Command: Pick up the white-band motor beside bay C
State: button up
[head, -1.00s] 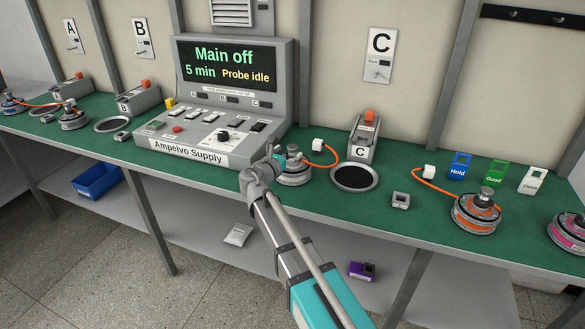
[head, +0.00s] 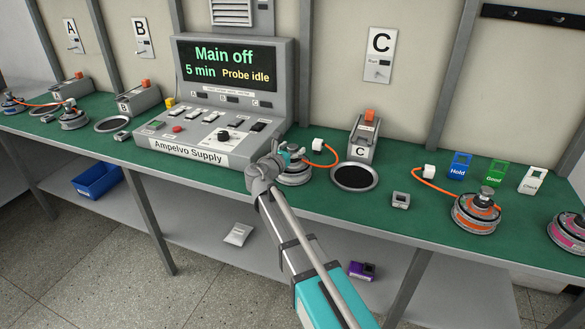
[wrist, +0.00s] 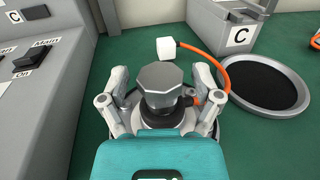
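The motor beside bay C (head: 295,176) sits on the green bench, left of the round bay C pad, with a pale band and an orange cable ending in a white plug (head: 318,145). In the wrist view its grey faceted top knob (wrist: 160,80) stands upright between my fingers; most of its body is hidden below. My gripper (wrist: 160,92) is open around the knob, with a finger on each side and a narrow gap visible on both sides. In the head view my gripper (head: 280,157) partly covers the motor's left side.
The supply console (head: 222,100) stands close on the left. Bay C's dark round pad (head: 354,177) and its block (head: 362,140) are on the right. A small grey block (head: 401,200) and an orange-band motor (head: 476,212) sit further right. Bare bench lies between them.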

grip_shut()
jog(key=shift+r+p, duration=0.25)
jog(key=shift+p, duration=0.05)
notch_tip(320, 180, up, 3)
jog(key=p, duration=0.2)
jog(key=shift+f+p, duration=0.2)
jog(key=shift+p, duration=0.1)
jog(key=shift+s+r+p, duration=0.15)
jog(key=shift+r+p, duration=0.2)
jog(key=s+d+r+p, duration=0.3)
jog(key=s+r+p, duration=0.6)
jog(key=s, duration=0.4)
jog(key=shift+d, duration=0.2)
jog(key=shift+s+r, duration=0.1)
